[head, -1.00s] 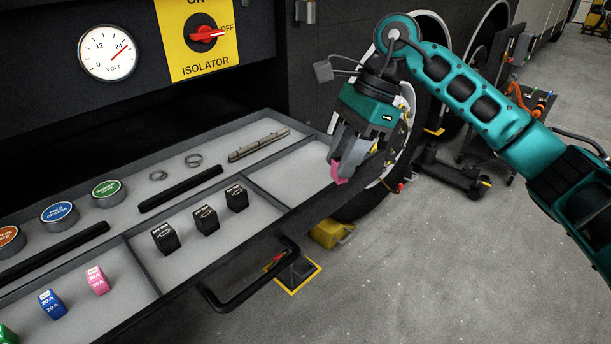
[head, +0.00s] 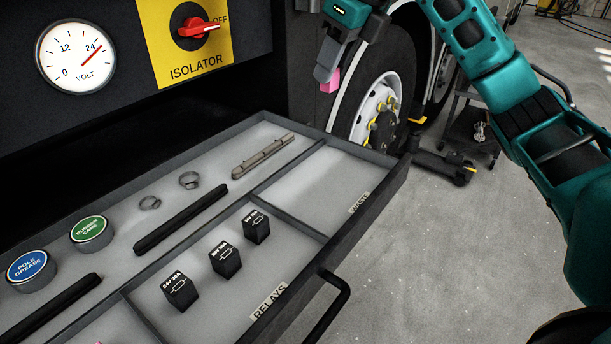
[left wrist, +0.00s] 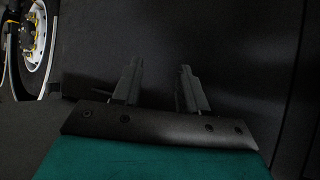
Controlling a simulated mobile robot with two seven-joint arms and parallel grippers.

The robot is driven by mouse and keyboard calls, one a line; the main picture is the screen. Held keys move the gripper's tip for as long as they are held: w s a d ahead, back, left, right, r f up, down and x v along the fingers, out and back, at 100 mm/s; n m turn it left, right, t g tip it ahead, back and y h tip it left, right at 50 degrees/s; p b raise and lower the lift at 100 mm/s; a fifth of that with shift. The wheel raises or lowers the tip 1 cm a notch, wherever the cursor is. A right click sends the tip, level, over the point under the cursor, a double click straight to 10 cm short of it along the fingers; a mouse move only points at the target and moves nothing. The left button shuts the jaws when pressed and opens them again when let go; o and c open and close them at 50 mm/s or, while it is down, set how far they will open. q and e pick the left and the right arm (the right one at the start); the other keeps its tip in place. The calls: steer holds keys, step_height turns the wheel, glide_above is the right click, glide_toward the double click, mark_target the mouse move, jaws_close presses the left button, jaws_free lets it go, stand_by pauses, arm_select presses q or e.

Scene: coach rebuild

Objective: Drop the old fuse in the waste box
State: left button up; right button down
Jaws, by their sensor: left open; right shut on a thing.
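The pink fuse (head: 330,83) is between the fingertips of my right gripper (head: 328,72), near the top middle of the head view. That gripper is shut on it, above and beyond the drawer's far right corner. The waste box (head: 325,178) is the empty pale compartment at the drawer's right end, with a WASTE label (head: 359,201) on its front edge. The fuse appears higher in the picture than this box. My left gripper (left wrist: 160,84) shows only in the left wrist view, open and empty before a dark surface.
The relays compartment (head: 240,290) holds three black relays (head: 222,260). Clamps (head: 189,180), a grey rod (head: 263,156) and round tins (head: 92,232) lie further back. The drawer handle (head: 330,305) sticks out in front. A wheel (head: 375,108) stands behind the drawer.

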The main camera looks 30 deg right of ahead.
steer(key=shift+w+f, duration=0.1)
steer(key=shift+f, duration=0.3)
step_height(320, 180, down, 15)
steer(key=b, duration=0.3)
steer(key=shift+f, duration=0.2)
step_height(320, 180, down, 4)
steer(key=shift+r, duration=0.15)
arm_select(q)
steer(key=shift+w+d+f, duration=0.15)
steer(key=shift+d+f, duration=0.65)
steer(key=shift+d, duration=0.1)
arm_select(e)
steer(key=shift+f+b, duration=0.2)
steer(key=shift+b, duration=0.15)
arm_select(q)
steer(key=shift+f, duration=0.1)
arm_select(e)
steer(key=c, duration=0.9)
jaws_free()
arm_select(q)
steer(key=shift+a, duration=0.1)
arm_select(e)
steer(key=shift+o, duration=0.2)
steer(key=shift+r, duration=0.1)
